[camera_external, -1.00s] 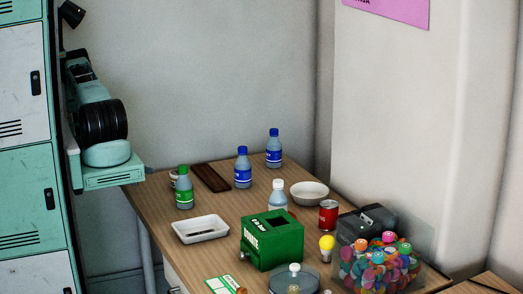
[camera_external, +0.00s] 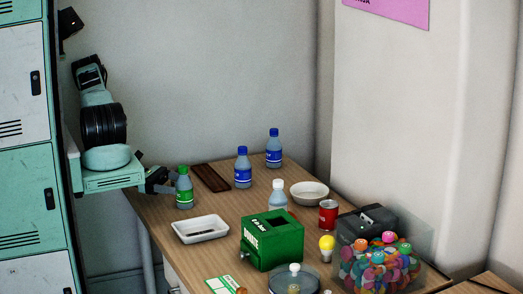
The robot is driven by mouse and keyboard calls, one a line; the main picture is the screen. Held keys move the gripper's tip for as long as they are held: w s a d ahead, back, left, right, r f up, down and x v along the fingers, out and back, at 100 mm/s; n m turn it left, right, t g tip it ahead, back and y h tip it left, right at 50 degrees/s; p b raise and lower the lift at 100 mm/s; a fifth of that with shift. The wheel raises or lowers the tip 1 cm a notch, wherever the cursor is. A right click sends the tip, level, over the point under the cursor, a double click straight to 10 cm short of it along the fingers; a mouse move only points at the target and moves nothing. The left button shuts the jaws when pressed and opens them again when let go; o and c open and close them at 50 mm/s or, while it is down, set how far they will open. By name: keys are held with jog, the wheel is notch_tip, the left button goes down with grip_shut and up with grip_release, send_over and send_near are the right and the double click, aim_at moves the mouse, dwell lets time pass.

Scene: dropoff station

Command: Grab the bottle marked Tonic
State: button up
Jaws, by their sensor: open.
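Several bottles stand upright on the wooden table, and I cannot read Tonic on any of them. A green-capped bottle (camera_external: 184,189) with a green label stands at the table's left edge. Two blue-capped bottles with blue labels, a nearer one (camera_external: 243,168) and a farther one (camera_external: 274,149), stand toward the back. A white-capped bottle (camera_external: 278,192) stands in the middle, partly behind the green box. My gripper (camera_external: 166,182) is open at bottle height, just left of the green-capped bottle. Whether its fingers touch or surround that bottle I cannot tell.
A brown slab (camera_external: 211,178) lies behind the green-capped bottle, and a white tray (camera_external: 200,229) in front. A green donation box (camera_external: 272,240), white bowl (camera_external: 309,193), red can (camera_external: 328,213) and yellow bulb (camera_external: 327,247) stand rightward. Green lockers (camera_external: 30,190) stand left.

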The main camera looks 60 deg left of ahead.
aim_at(185, 186)
jog(key=x, duration=0.3)
jog(key=shift+w+d+f, duration=0.15)
jog(key=shift+w, duration=0.05)
jog(key=c, duration=1)
